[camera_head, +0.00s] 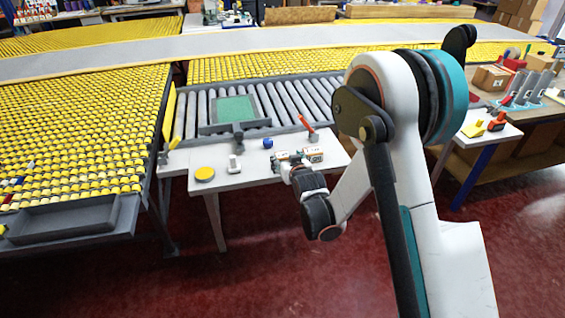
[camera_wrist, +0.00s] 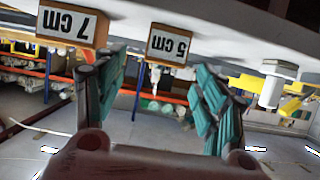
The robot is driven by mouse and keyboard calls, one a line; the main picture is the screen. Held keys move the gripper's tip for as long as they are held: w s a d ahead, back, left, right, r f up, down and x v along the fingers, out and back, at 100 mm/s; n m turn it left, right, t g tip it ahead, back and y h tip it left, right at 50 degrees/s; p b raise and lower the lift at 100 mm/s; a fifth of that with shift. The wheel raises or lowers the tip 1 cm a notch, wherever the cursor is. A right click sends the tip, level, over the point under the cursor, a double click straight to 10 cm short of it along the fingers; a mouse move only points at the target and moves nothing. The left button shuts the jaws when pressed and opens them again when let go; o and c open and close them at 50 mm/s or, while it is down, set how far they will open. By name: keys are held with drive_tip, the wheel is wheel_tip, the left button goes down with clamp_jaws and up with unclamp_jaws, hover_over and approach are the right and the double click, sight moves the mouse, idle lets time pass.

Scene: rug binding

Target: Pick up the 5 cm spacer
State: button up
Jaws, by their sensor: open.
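The 5 cm spacer (camera_wrist: 170,44) is a small block with a white label and an orange-brown edge. It appears upside down at the top centre of the wrist view, on a pale tabletop. My gripper (camera_wrist: 160,70) is open, its two teal fingers pointing toward the spacer from either side. Nothing is held, and the spacer looks just beyond the fingertips. In the head view my gripper (camera_head: 287,159) is low over the white table (camera_head: 258,172), beside a labelled block (camera_head: 314,154) whose marking is too small to read.
A 7 cm spacer (camera_wrist: 73,24) sits close beside it in the wrist view. The table also holds a yellow disc (camera_head: 205,173), a white item (camera_head: 234,162), a blue item (camera_head: 268,143) and a red-handled tool (camera_head: 306,127). A roller conveyor (camera_head: 290,97) lies behind.

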sight(283, 157)
drive_tip(key=b+x, duration=0.2)
drive_tip(key=x, duration=0.3)
drive_tip(key=shift+w+a+f+b, duration=0.1)
drive_tip(key=shift+a+f+b, duration=0.1)
drive_tip(key=shift+f+b, duration=0.1)
drive_tip(key=shift+w+a, duration=0.1)
drive_tip(key=shift+w, duration=0.15)
drive_tip(key=shift+c, duration=0.2)
drive_tip(key=c, duration=1.1)
